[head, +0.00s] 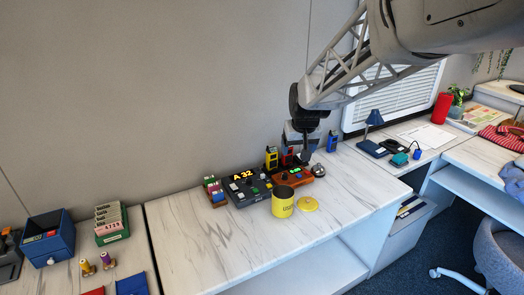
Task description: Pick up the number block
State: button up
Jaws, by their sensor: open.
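I cannot tell for sure which small thing is the number block. A dark device (249,189) on the white marbled counter shows "A 32" in yellow. Beside its left edge stands a small rack (214,191) with coloured blocks, too small to read. My gripper (305,155) points down over the back of the counter, to the right of the dark device. It is open, and no held thing shows in it. Its fingertips are small and dark against an orange-brown device (293,175) and a red block-like thing (287,155).
A yellow tin (283,203) stands in front, with a yellow lid (308,204) beside it. A silver bell (318,170) is at right. A blue box (48,238) and a green card holder (111,224) stand at far left. The counter's front left is clear.

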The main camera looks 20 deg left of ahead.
jog(key=w+a+f+n, duration=0.1)
jog(key=w+a+f, duration=0.35)
jog(key=a, duration=0.45)
jog(key=w+a+f+n, duration=0.1)
jog(key=w+a+f, duration=0.3)
jog(key=a, duration=0.5)
jog(key=n+y, duration=0.1)
jog(key=n, duration=0.1)
send_over(210, 178)
jog(key=s+d, duration=0.2)
notch_tip(210, 178, down, 14)
jog(key=shift+x, duration=1.3)
jog(key=shift+a+f, duration=0.15)
jog(key=shift+x, duration=2.45)
jog(key=shift+a, duration=0.15)
jog(key=c, duration=1)
